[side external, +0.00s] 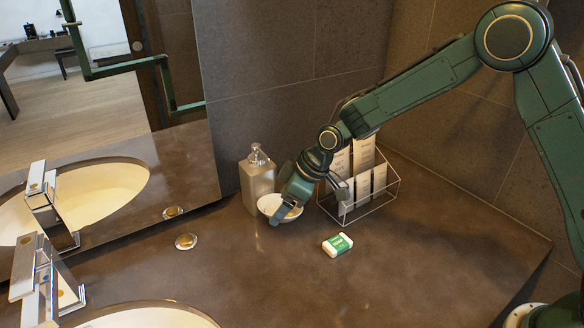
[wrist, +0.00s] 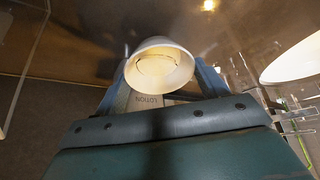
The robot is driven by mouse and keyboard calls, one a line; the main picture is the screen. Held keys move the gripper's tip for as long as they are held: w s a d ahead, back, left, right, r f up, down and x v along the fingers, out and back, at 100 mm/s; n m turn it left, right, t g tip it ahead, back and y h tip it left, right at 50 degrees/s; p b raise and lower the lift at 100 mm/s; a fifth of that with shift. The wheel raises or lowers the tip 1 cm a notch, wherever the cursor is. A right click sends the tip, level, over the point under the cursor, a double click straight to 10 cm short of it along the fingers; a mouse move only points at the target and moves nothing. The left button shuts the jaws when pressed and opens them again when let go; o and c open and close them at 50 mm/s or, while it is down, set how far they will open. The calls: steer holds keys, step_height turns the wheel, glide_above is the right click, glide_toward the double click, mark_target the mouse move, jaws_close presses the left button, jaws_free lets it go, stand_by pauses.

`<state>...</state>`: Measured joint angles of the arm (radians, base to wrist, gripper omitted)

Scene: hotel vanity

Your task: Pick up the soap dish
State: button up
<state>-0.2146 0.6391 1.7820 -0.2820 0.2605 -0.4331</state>
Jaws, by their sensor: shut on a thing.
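The soap dish (side external: 268,204) is a small white round bowl beside the lotion dispenser at the back of the counter. My gripper (side external: 286,212) reaches down from the right and is shut on the dish, covering part of its right side. In the wrist view the dish (wrist: 158,66) shows its cream inside between my two blue-grey fingers. It looks tilted in that view. I cannot tell whether its base touches the counter.
The lotion dispenser (side external: 257,184) stands close to the dish's left. A wire rack of packets (side external: 366,180) stands right, near my wrist. A green-and-white box (side external: 337,245) lies in front. A small round item (side external: 186,241), faucet (side external: 40,268) and sink are left. The front right counter is clear.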

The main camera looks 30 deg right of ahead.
step_height(320, 180, up, 7)
stand_by(0.4)
stand_by(0.5)
